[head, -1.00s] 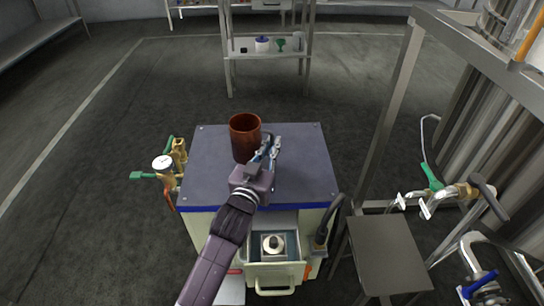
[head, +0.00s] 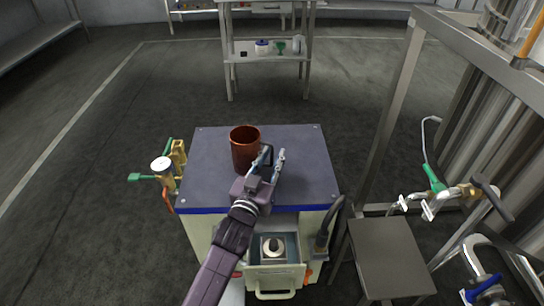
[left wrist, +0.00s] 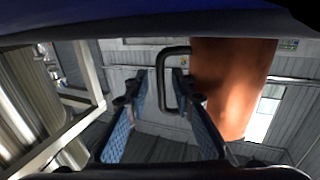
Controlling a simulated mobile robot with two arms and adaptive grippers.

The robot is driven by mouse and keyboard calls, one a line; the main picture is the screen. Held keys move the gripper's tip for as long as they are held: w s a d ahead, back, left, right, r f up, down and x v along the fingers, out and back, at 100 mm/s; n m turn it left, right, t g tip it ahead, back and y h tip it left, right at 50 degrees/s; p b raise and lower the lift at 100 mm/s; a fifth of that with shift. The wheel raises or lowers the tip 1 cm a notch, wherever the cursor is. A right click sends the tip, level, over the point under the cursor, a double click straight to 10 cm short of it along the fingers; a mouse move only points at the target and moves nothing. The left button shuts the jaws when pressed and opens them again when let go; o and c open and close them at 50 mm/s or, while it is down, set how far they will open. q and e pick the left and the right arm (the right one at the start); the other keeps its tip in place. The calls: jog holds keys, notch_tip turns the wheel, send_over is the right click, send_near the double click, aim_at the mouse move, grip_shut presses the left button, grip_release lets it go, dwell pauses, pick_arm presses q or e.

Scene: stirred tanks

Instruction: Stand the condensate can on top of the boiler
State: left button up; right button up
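The condensate can (head: 244,152) is a copper-brown open cylinder with a dark loop handle. It stands upright on the grey-blue top of the boiler (head: 305,175), left of the top's middle. My left gripper (head: 274,152) is over the boiler top at the can's right side. Its fingers are apart, with the handle close to its left finger. In the left wrist view, the can (left wrist: 235,80) is at the right and its handle (left wrist: 165,80) shows between and beyond the two blue-padded fingers. The can's base is out of that view. My right gripper is not in view.
A pressure gauge and valve (head: 163,170) stick out at the boiler's left. A metal frame with a small platform (head: 388,255) and taps (head: 440,190) stands right. A shelf (head: 275,52) stands behind.

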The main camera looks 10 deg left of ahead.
pick_arm(q)
jog(key=shift+r, duration=0.25)
jog(key=s, duration=0.3)
jog(key=s+p, duration=0.1)
jog(key=s, duration=0.1)
jog(key=shift+s+a+f, duration=0.1)
jog(key=shift+s+a, duration=0.15)
jog(key=shift+s, duration=0.05)
jog(key=s, duration=0.6)
jog(key=shift+s+a+p, duration=0.2)
jog(key=shift+a+p, duration=0.05)
jog(key=shift+p, duration=0.15)
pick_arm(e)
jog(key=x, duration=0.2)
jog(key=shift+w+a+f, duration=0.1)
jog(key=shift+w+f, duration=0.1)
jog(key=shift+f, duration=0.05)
